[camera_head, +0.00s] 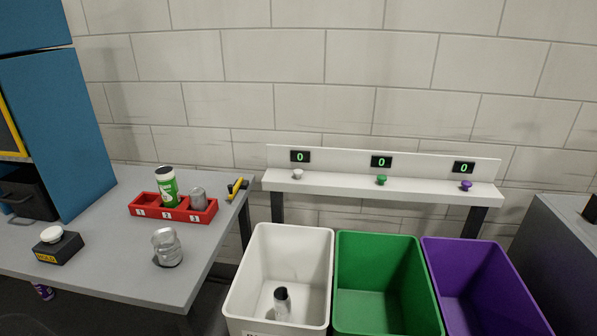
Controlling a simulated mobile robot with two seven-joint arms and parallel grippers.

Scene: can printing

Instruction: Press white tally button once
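The white tally button (297,174) sits at the left on a white shelf (340,187). The display (300,157) above it reads 0 in green. A green button (382,180) and a purple button (466,185) stand further right on the same shelf, each under a display reading 0. Neither of my grippers is in view.
White (240,300), green (345,290) and purple (450,290) bins stand below the shelf; a can (282,303) is in the white one. The grey table (110,255) at left holds a red tray (176,216), cans and a black box (58,248) with a white button.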

